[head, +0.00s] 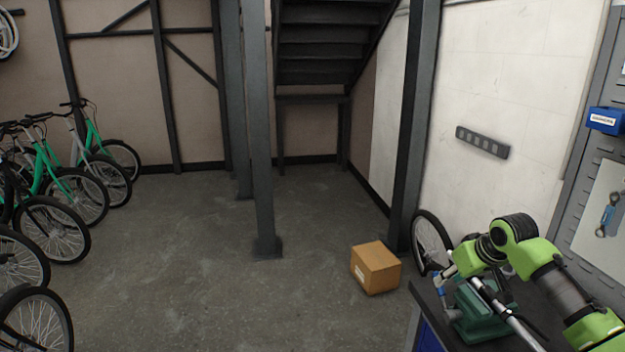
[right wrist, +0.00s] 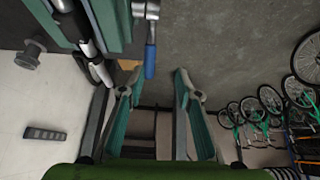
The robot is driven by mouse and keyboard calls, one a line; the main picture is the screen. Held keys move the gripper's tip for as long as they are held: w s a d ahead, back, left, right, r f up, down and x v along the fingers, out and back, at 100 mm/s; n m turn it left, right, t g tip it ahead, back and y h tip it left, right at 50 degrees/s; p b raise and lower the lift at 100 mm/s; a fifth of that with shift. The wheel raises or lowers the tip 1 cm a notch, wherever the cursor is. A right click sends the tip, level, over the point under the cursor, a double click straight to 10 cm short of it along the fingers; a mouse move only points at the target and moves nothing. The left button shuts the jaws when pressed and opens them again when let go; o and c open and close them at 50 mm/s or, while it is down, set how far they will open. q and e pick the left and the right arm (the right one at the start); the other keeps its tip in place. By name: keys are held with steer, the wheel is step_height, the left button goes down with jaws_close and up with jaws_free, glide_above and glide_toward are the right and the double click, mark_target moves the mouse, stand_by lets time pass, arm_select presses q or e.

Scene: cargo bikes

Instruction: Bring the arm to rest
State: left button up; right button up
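My right arm, green and black, comes in from the right edge of the head view, over the workbench. Its wrist is by a green vice (head: 478,318), and the fingers are hard to make out there. My left gripper is in neither view.
The workbench (head: 425,298) with the vice and a silver bar clamped at it is close below my right arm. A cardboard box (head: 376,268) stands on the floor beside the post (head: 415,130). Green bicycles (head: 60,180) line the left. The middle floor is clear.

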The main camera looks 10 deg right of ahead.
steer(key=s+a+f+n+g, duration=0.2)
steer(key=s+a+f+n, duration=0.1)
steer(key=s+a+f, duration=1.5)
steer(key=s+a+m, duration=0.2)
steer(key=s+a, duration=0.1)
steer(key=s, duration=2)
step_height(320, 180, down, 26)
steer(key=s+g, duration=0.2)
steer(key=s+d+f, duration=0.1)
steer(key=s+f, duration=0.7)
steer(key=s+d+f+g, duration=0.1)
steer(key=s+d+f, duration=0.1)
steer(key=s+f, duration=0.7)
steer(key=shift+d+f+h+b, duration=0.25)
steer(key=shift+f+h+b, duration=0.05)
steer(key=shift+b, duration=0.15)
steer(key=shift+s, duration=0.1)
